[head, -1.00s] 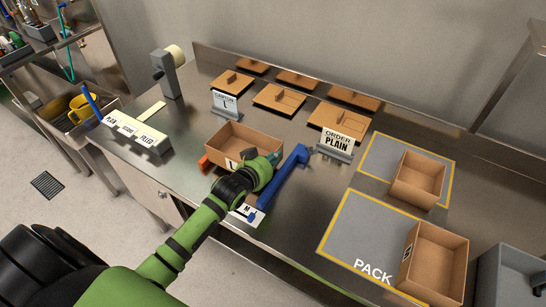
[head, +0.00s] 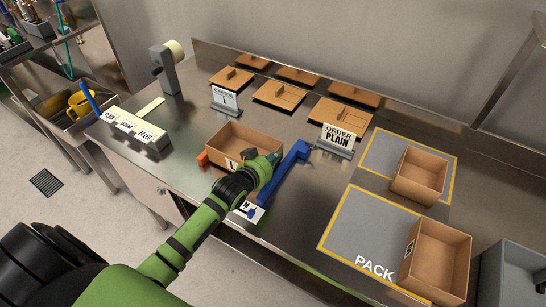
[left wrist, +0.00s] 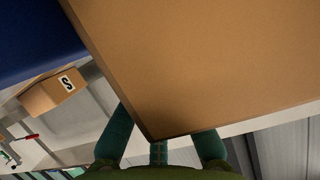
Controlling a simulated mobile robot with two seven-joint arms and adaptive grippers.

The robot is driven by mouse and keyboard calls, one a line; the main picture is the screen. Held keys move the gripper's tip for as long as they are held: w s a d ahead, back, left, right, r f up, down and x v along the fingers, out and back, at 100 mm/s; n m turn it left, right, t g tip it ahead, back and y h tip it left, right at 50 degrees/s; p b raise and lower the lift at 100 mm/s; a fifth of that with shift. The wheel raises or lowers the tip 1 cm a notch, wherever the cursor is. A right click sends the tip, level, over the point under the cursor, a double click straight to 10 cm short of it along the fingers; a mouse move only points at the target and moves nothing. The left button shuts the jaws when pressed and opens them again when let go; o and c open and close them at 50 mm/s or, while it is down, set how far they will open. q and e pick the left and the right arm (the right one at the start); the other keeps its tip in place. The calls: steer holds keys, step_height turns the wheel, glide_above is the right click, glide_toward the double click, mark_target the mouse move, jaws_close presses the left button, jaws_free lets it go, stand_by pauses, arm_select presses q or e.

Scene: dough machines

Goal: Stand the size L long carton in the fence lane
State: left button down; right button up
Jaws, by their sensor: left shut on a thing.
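The open long cardboard carton (head: 262,141) has a partly covered label that looks like an L. It stands upright, open side up, left of the blue fence (head: 285,178). An orange piece (head: 203,159) is at its left end. My left gripper (head: 272,160) is shut on the near right part of the carton. In the left wrist view the carton wall (left wrist: 200,60) fills the upper picture between the fingers (left wrist: 160,145), with a blue surface at its left. I cannot tell whether its base touches the worktop. My right gripper is not in view.
An order sign (head: 339,138) reading PLAIN stands behind the fence. Several flat cartons or lids (head: 278,94) lie at the back. Two open cartons (head: 419,176) (head: 436,258) stand at the right by the grey PACK mats (head: 365,225). A tape holder (head: 163,70) stands at the back left.

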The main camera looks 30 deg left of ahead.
arm_select(q)
steer(key=shift+f+b, duration=0.4)
steer(key=shift+f, duration=0.2)
stand_by(0.3)
steer(key=c, duration=1.3)
jaws_free()
steer(key=shift+s, duration=0.2)
steer(key=v, duration=1.1)
steer(key=shift+s+r, duration=0.25)
steer(key=shift+r, duration=0.05)
